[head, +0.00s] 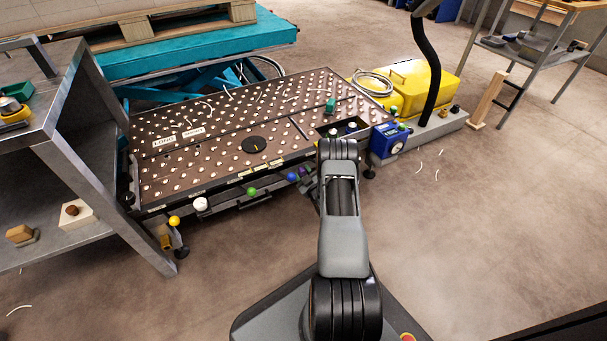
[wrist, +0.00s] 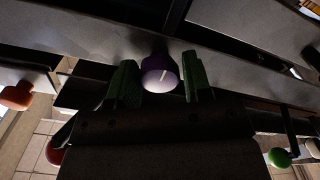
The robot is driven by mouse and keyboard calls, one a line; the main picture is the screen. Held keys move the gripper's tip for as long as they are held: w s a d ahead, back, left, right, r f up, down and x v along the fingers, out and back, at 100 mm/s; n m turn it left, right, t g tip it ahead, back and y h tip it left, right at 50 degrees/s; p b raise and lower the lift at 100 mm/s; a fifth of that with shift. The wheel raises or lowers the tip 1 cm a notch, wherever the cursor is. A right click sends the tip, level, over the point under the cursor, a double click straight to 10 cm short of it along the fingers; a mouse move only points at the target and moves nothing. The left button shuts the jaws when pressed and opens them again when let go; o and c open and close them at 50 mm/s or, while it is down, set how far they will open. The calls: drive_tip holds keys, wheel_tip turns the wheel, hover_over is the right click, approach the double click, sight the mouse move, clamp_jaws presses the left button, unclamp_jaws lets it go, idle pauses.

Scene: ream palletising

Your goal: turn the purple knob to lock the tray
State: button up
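The purple knob (wrist: 160,72) is in the upper middle of the wrist view, a rounded dark purple head with a pale glint. My gripper (wrist: 159,64) is open, with one green finger on each side of the knob. A narrow gap seems to show between the knob and each finger. Whether the fingers reach fully around it in depth, I cannot tell. In the head view my arm hides most of the gripper.
A green knob (head: 251,191), a white knob (head: 200,203) and a yellow knob (head: 174,220) stand left along the same edge. A blue box (head: 388,140) is at the table's right corner. A metal shelf (head: 75,145) stands left. Floor is open at right.

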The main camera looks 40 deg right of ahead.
drive_tip(key=o, duration=0.3)
drive_tip(key=shift+o, duration=0.2)
drive_tip(key=s+a+p, duration=0.2)
drive_tip(key=s+p, duration=0.3)
drive_tip(key=s, duration=0.8)
drive_tip(key=shift+s, duration=0.35)
